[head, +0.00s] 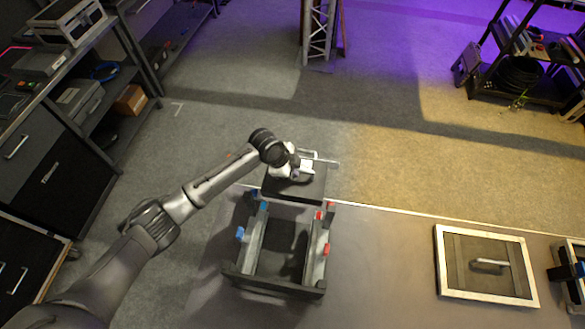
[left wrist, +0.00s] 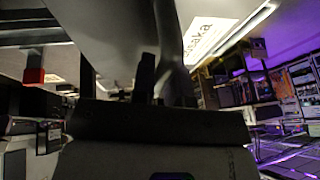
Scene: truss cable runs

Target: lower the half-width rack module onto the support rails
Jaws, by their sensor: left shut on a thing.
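The half-width rack module (head: 313,190) is a dark, flat-topped box at the far end of the rack frame in the head view. My left gripper (head: 300,170) is over its top and shut on it; the fingertips are small and partly hidden by the wrist. The support rails are a left rail (head: 254,245) with blue tabs and a right rail (head: 316,255) with red tabs. The module overlaps their far ends in the picture; whether it touches them I cannot tell. In the left wrist view a large dark surface (left wrist: 150,125) fills the lower middle. My right gripper does not show.
The rack frame's dark front bar (head: 272,287) closes the near end. A light-edged framed tray (head: 441,265) with a grey handle lies to the right. Shelves and drawers (head: 60,170) line the left. A truss post (head: 319,35) stands at the back.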

